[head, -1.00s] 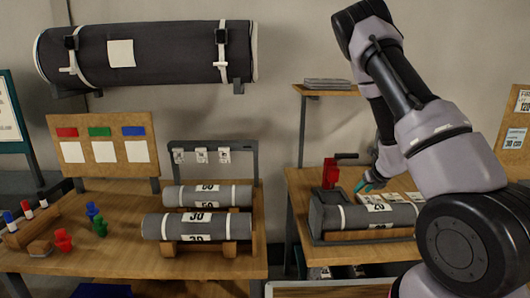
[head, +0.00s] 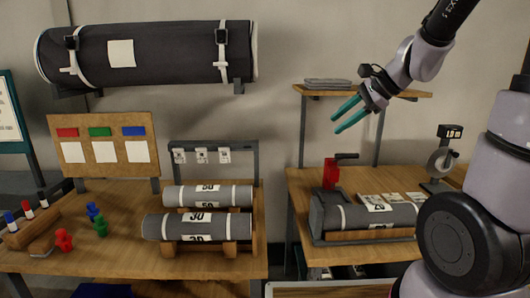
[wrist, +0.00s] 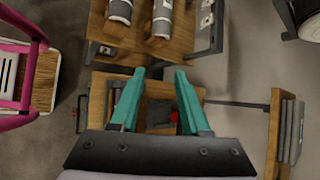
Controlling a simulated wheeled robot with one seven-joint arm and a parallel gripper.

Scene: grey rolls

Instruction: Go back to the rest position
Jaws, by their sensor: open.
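My gripper (head: 350,117) is raised in the air above the right table, in front of the wall shelf. Its two teal fingers are apart with nothing between them. In the wrist view my gripper (wrist: 156,100) points down, open and empty, over the right table. A grey roll (head: 375,215) with white bands lies in a holder on the right table, below and apart from my gripper. A red clamp with a dark handle (head: 331,172) stands behind the left end of that roll.
Two grey rolls, marked 50 (head: 207,196) and 30 (head: 196,226), lie on a wooden rack on the left table. A large dark roll (head: 150,53) hangs on the wall. The wooden shelf (head: 410,93) is close behind my gripper. A dial gauge (head: 441,161) stands at right.

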